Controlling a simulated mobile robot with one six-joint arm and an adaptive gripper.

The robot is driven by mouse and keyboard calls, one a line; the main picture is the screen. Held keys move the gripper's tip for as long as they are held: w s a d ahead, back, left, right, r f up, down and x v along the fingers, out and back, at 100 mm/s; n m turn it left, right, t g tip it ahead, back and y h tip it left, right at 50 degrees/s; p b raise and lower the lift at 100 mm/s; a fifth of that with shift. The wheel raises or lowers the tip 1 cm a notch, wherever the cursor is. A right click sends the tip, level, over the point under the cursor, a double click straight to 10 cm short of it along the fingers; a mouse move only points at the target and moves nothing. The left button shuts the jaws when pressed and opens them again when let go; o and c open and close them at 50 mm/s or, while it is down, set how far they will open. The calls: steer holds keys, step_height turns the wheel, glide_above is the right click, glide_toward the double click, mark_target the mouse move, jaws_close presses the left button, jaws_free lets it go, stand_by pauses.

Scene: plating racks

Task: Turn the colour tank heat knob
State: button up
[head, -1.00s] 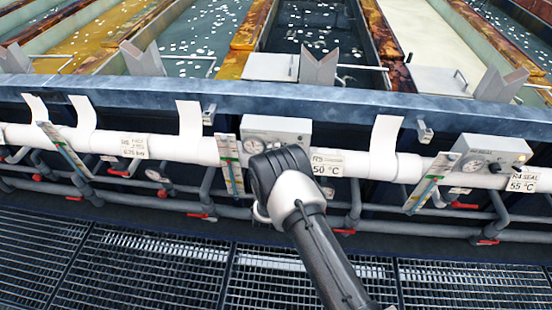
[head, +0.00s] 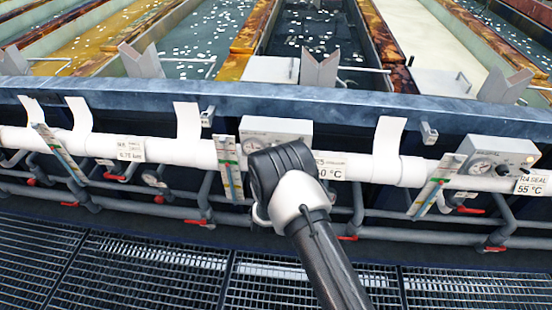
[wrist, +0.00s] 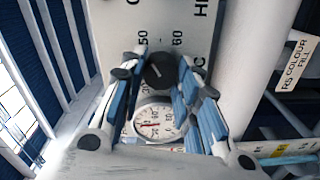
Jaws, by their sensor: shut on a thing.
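The colour tank heat knob (wrist: 159,71) is a small black round knob with a light pointer line, on a pale panel with 50 and 60 marks. In the wrist view my gripper (wrist: 161,68) has its blue-padded fingers shut on the knob, one on each side. A round white dial gauge (wrist: 153,124) with a red needle shows between the fingers. In the head view the grey control box (head: 275,130) sits on the rail, and my arm's dark wrist hides the knob and the fingers.
A second control box (head: 497,156) with its own gauge and knob stands to the right. White pipe (head: 350,166), grey pipes and red-handled valves run below the tanks. A paper tag (wrist: 297,63) hangs at the right in the wrist view. Metal grating (head: 130,270) covers the floor.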

stand_by(0.4)
steer(key=o, duration=1.1)
steer(key=shift+c, duration=0.2)
steer(key=s, duration=1.2)
steer(key=shift+a, duration=0.2)
